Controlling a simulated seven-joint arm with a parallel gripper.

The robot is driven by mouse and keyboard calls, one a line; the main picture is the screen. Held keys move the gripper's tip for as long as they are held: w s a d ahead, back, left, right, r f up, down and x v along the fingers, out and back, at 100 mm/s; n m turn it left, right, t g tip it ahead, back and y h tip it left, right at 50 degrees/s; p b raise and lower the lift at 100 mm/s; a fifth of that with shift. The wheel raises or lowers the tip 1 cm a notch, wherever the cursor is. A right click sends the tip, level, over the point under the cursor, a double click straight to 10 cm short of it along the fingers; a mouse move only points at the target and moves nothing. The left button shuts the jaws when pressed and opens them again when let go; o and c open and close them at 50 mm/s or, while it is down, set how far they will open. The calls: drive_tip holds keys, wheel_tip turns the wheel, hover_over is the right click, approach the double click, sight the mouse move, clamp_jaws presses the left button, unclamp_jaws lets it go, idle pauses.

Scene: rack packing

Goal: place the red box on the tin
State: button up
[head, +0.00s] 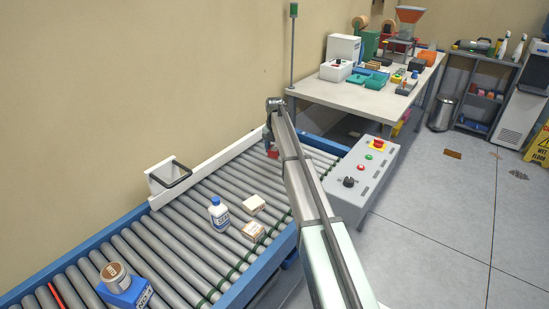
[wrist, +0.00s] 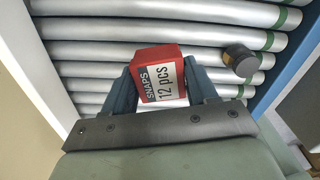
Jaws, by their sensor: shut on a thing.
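The red box (head: 272,154), printed "SNAPS 12 pcs", is between the two blue fingers of my gripper (wrist: 160,92). My gripper is shut on it, over the far end of the roller conveyor; the red box fills the gap in the wrist view (wrist: 158,72). I cannot tell its height above the rollers. A round container with a brown top (head: 114,274), possibly the tin, stands on a blue box (head: 130,295) at the near left, far from my gripper. A small dark round object (wrist: 240,60) lies on the rollers right of the red box in the wrist view.
A white holder with a dark handle (head: 170,180) is at the wall-side rail. A grey control box (head: 362,175) stands right of the conveyor. Rollers between bottle and blue box are bare.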

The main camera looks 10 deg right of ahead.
wheel_tip(320, 180, up, 21)
drive_tip(key=s+a+n, duration=0.1)
drive_tip(key=s+a, duration=0.4)
drive_tip(key=a, duration=0.4)
drive_tip(key=s+a+n, duration=0.1)
drive_tip(key=s+a, duration=0.4)
drive_tip(key=a, duration=0.5)
drive_tip(key=n, duration=0.4)
hover_over(111, 270)
wheel_tip(111, 270, down, 4)
drive_tip(key=shift+d+f, duration=0.1)
drive_tip(key=shift+f, duration=5.2)
drive_tip(key=shift+s+f, duration=0.1)
